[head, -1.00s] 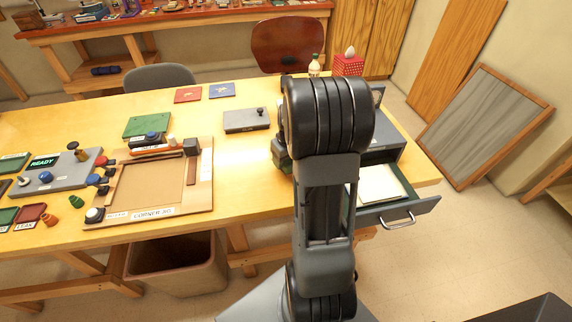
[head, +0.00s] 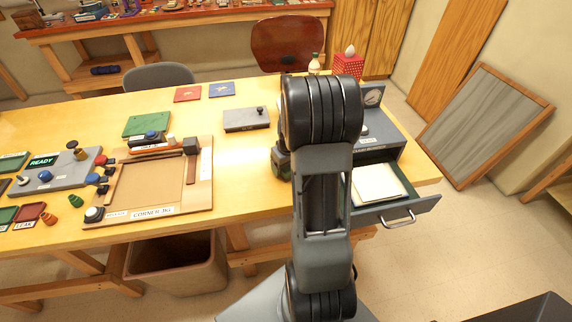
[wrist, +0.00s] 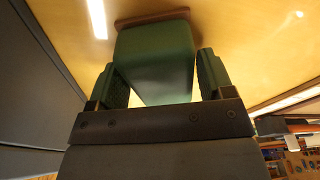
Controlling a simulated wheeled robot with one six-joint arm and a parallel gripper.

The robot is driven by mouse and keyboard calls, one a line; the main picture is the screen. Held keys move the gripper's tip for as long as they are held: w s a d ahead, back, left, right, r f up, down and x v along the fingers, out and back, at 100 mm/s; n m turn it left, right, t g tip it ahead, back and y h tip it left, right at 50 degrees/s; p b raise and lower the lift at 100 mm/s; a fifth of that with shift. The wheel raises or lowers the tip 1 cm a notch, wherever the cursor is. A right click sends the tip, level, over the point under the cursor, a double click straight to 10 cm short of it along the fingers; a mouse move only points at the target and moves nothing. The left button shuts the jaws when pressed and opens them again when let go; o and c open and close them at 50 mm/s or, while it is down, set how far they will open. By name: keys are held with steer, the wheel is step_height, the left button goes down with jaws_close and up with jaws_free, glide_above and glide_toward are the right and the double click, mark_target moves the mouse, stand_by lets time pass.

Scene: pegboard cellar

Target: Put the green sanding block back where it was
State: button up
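The green sanding block (wrist: 155,55) fills the space between the two fingers of my gripper (wrist: 160,75) in the wrist view. It has a brown layer along its far end. A finger lies along each side of it, and the gripper looks shut on it. The yellow wooden tabletop shows beyond the block; I cannot tell whether the two touch. In the head view my arm hides most of the gripper, and only a dark green-grey part shows left of the arm, over the table.
A grey cabinet (head: 380,135) stands at the table's right end, its drawer (head: 410,212) open with a pale sheet inside. A wooden corner jig (head: 200,190), a green board (head: 147,124) and a grey plate (head: 246,120) lie to the left. The tabletop between jig and arm is clear.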

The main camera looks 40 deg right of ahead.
steer(key=shift+o, duration=0.9)
steer(key=shift+r+p, duration=0.3)
step_height(320, 180, up, 11)
steer(key=s, duration=0.2)
steer(key=s+a+r+t, duration=0.1)
steer(key=s+a, duration=0.4)
steer(key=a, duration=0.5)
steer(key=s+a+r, duration=0.3)
steer(key=s+a, duration=0.2)
steer(key=a, duration=0.6)
steer(key=shift+s+n+t, duration=0.15)
steer(key=shift+n+t, duration=0.15)
steer(key=shift+t, duration=0.1)
